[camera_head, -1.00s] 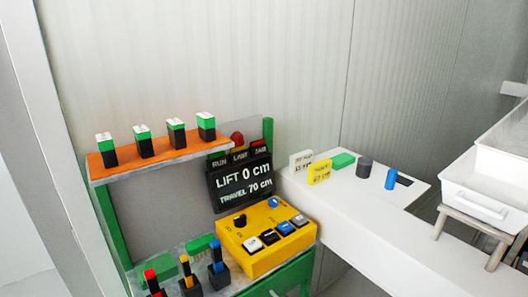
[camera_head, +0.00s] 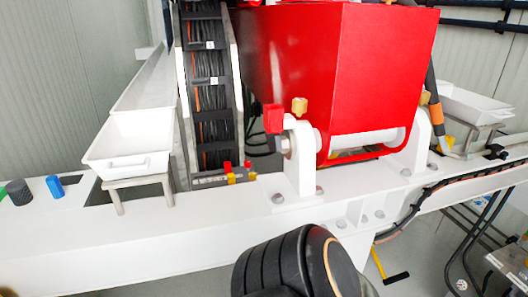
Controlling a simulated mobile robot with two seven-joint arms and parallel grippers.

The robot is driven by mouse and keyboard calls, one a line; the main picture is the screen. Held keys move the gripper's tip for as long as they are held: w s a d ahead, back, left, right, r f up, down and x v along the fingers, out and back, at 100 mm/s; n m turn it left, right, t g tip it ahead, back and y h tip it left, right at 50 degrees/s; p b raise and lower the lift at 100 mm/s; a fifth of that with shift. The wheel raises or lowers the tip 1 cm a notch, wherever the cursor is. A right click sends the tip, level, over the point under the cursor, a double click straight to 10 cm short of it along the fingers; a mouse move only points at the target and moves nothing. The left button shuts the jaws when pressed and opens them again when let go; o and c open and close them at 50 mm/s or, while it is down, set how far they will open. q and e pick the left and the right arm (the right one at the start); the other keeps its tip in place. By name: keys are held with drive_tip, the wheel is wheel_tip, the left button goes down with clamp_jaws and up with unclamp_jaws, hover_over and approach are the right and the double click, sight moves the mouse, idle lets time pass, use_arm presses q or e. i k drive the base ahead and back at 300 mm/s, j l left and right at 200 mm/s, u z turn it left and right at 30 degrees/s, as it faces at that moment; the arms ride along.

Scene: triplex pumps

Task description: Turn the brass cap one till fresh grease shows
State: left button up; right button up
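A brass cap (camera_head: 299,106) stands upright on top of the left white bearing block (camera_head: 300,165), beside a red block (camera_head: 273,118). A second brass-coloured cap (camera_head: 424,97) shows at the right bearing block (camera_head: 416,150), partly behind the red housing. I cannot tell which of the two is cap one. No fresh grease is visible at either cap at this size. Neither of my grippers is in view. A dark, rounded part with an orange ring, which seems to be one of my arm links, stands at the bottom middle, apart from the caps.
The big red housing (camera_head: 335,70) sits between the bearing blocks on a long white beam (camera_head: 230,225). A cable chain (camera_head: 207,85) rises left of it. White trays (camera_head: 130,142) stand further left. Cables and a yellow-handled tool (camera_head: 384,268) lie at lower right.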

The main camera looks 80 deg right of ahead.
sight(299, 104)
drive_tip(key=z, duration=3.2)
